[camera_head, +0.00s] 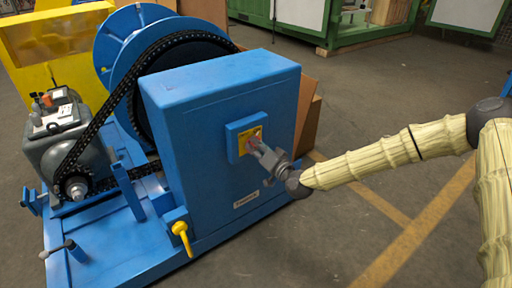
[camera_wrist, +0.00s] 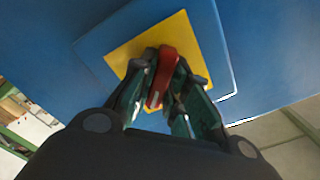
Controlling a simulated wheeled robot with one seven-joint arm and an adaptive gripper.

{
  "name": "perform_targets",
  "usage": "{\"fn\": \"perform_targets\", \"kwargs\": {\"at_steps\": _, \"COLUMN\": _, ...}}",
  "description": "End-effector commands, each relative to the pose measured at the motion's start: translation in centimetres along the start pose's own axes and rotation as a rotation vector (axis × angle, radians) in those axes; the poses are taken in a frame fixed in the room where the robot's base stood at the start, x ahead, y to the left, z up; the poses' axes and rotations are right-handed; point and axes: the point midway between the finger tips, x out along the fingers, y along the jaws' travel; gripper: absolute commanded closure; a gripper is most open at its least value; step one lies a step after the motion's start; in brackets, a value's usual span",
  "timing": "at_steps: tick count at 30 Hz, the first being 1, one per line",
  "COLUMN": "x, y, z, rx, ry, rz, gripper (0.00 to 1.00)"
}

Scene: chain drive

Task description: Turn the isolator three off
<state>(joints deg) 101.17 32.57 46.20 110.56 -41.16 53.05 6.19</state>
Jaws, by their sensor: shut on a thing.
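The isolator is a red handle (camera_wrist: 161,78) on a yellow plate (camera_wrist: 122,55) with a blue backing, on the front of a blue cabinet. In the head view the yellow plate (camera_head: 243,139) shows on the cabinet (camera_head: 200,150), with the handle mostly hidden by my gripper (camera_head: 262,150). In the wrist view my gripper (camera_wrist: 162,92) has its fingers closed on both sides of the red handle. The handle looks slightly tilted in the wrist view. I cannot read any marks on the plate.
A yellow lever (camera_head: 181,232) sticks out at the cabinet's lower front corner. A black chain (camera_head: 108,112) runs from a grey motor (camera_head: 65,135) to a large blue wheel (camera_head: 120,35). Brown boards (camera_head: 306,105) stand behind the cabinet. The floor to the right is clear.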

Motion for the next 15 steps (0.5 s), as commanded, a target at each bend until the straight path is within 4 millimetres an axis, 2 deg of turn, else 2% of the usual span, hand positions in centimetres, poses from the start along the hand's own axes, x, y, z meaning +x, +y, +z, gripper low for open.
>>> {"fn": "perform_targets", "kwargs": {"at_steps": 8, "x": 0.01, "y": -0.06, "z": 0.03, "rx": -0.051, "ry": -0.002, "rz": 0.0, "gripper": 1.0}}
{"fn": "perform_targets", "kwargs": {"at_steps": 15, "x": 0.04, "y": -0.17, "z": -0.06, "rx": -0.203, "ry": -0.002, "rz": 0.0, "gripper": 1.0}}
